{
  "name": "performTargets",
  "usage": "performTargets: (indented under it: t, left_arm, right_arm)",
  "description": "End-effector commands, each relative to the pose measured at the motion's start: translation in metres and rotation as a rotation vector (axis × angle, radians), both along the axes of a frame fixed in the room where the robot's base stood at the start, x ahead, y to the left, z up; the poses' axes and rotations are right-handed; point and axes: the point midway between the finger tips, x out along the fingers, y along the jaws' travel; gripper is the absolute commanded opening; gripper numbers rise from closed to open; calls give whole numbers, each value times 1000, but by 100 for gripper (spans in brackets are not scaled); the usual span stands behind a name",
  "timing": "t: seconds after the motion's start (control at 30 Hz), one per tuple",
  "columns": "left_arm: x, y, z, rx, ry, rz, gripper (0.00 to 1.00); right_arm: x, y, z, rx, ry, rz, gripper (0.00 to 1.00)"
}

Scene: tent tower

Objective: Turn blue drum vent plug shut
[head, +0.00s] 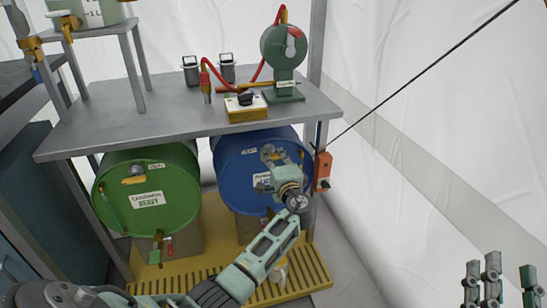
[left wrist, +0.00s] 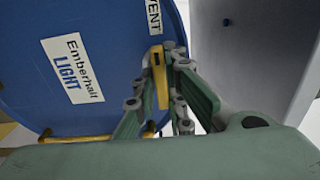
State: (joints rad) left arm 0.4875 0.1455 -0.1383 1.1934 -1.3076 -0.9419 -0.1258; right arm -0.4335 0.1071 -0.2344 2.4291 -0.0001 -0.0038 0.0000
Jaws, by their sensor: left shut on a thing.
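The blue drum (head: 237,160) lies on its side under the table with its round end facing me. A yellow vent plug handle (left wrist: 158,85) stands about upright in that picture, just below the VENT label, between my left fingers. My left gripper (head: 270,160) is at the drum's upper face and is shut on this handle; the left wrist view shows its fingers (left wrist: 158,90) on both sides. The plug is hidden in the head view. My right gripper (head: 508,278) is open and empty at the lower right.
A green drum (head: 145,178) lies left of the blue one, above a yellow slotted tray (head: 205,282). The grey table (head: 160,125) overhangs both drums. An orange box (head: 322,172) hangs on the table's right leg, with a dark cable running up right.

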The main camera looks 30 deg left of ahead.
Motion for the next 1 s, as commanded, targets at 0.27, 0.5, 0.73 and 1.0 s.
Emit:
performTargets:
  t: [0.27, 0.5, 0.73, 1.0]
  left_arm:
    - [-1, 1, 0, 8, 8, 3, 0]
    - [0, 1, 0, 7, 6, 2, 22]
    - [0, 0, 0, 6, 4, 0, 28]
    - [-6, -9, 0, 4, 3, -3, 28]
  right_arm:
    - [1, 0, -2, -3, 7, 0, 40]
    - [1, 0, -1, -2, 7, -1, 40]
    - [1, 0, -1, -1, 6, -1, 40]
    - [0, 0, -1, -1, 5, 0, 40]
